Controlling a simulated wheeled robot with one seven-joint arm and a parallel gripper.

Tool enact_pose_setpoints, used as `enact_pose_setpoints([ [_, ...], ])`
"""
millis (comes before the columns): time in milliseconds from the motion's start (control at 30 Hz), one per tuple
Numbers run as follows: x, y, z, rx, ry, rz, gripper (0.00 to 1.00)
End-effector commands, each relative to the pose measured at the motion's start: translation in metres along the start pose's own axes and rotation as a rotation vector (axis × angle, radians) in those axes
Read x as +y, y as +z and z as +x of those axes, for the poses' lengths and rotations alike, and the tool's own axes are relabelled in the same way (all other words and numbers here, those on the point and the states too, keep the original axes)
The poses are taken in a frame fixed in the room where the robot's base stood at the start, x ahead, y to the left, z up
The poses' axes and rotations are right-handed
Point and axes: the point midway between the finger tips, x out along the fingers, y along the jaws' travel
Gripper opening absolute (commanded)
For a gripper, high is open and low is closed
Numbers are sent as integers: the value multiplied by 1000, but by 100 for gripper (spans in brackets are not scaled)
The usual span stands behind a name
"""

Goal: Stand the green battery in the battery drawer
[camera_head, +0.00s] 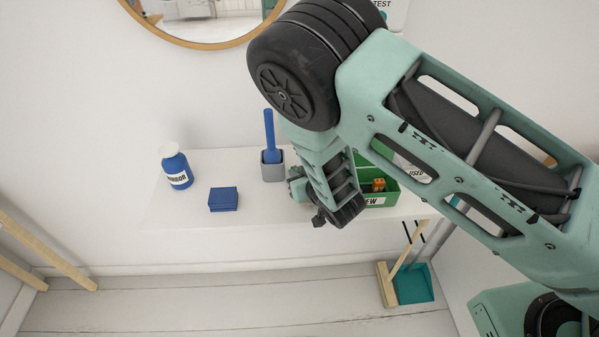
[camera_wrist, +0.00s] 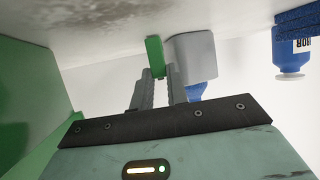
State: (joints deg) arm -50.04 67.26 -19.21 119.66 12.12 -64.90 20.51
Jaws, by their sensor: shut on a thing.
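The green battery (camera_wrist: 154,52) shows in the wrist view, between the tips of my gripper (camera_wrist: 158,80), which is shut on it. That view is upside down, with the desk top along its upper edge; I cannot tell whether the battery touches the desk. In the head view my arm hides the battery. The green battery drawer (camera_head: 391,199) stands on the desk just right of my wrist, partly hidden by my arm. Its front label ends in "EW", and orange batteries (camera_head: 379,185) stand inside. A large green wall (camera_wrist: 32,85) fills the left of the wrist view.
A grey cup (camera_head: 273,171) holding a blue-handled tool (camera_head: 269,130) stands left of my gripper. A teal dustpan (camera_head: 416,284) is on the floor.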

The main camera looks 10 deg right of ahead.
Motion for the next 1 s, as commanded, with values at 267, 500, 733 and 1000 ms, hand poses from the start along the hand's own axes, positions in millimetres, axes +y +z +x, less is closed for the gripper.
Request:
enact_pose_setpoints([
  [267, 0, 3, 1, -1, 0, 0, 37],
  [500, 0, 2, 1, -1, 0, 0, 37],
  [733, 0, 2, -13, -2, 1, 1, 37],
  [1000, 0, 3, -69, -2, 0, 1, 37],
])
